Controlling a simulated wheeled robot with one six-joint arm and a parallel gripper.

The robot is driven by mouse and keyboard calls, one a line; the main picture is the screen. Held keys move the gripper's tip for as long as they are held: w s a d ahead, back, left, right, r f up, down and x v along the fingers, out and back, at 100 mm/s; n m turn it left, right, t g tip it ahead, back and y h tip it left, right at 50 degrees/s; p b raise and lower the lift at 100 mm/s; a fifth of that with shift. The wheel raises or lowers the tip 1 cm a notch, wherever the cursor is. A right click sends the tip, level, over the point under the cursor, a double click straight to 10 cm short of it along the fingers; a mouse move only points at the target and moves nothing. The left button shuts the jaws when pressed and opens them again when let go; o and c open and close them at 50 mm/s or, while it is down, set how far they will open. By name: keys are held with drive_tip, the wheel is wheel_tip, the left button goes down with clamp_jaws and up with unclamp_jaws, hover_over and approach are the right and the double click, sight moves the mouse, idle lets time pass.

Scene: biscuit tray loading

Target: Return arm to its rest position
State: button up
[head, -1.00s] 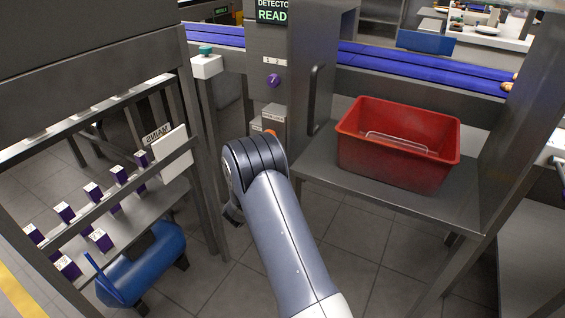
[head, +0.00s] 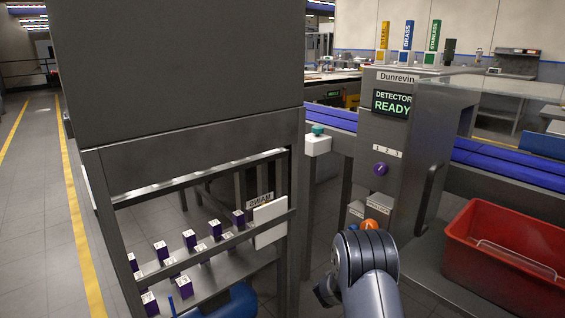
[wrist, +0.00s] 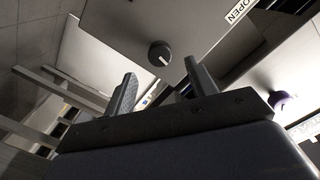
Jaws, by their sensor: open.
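My gripper (wrist: 160,92) shows in the wrist view with its two fingers spread apart and nothing between them. In the head view my arm rises from the bottom edge, right of centre, and bends at a dark joint. The gripper itself is mostly hidden behind the arm there. The arm is in front of the grey detector cabinet (head: 388,140), whose screen (head: 391,102) reads DETECTOR READY.
A red bin (head: 500,262) stands on a shelf at the right. A rack (head: 230,265) with several purple-and-white boxes is at the left. A blue conveyor (head: 510,167) runs behind the cabinet. Floor with yellow lines (head: 75,200) is open at the far left.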

drive_tip(key=b+x, duration=0.1)
drive_tip(key=x, duration=0.4)
drive_tip(key=shift+w+d, duration=0.1)
drive_tip(key=shift+d, duration=0.15)
drive_tip(key=p+v, duration=0.3)
drive_tip(key=v, duration=0.8)
drive_tip(key=w+d+m+b, duration=0.3)
drive_tip(key=m+b, duration=0.3)
drive_tip(key=m, duration=0.3)
drive_tip(key=w+d+m+b, duration=0.3)
drive_tip(key=d+m+b, duration=0.2)
drive_tip(key=m, duration=0.5)
drive_tip(key=shift+w+d+f+t+b, duration=0.25)
drive_tip(key=shift+w+d+t+b, duration=0.1)
drive_tip(key=shift+t, duration=0.05)
idle(0.5)
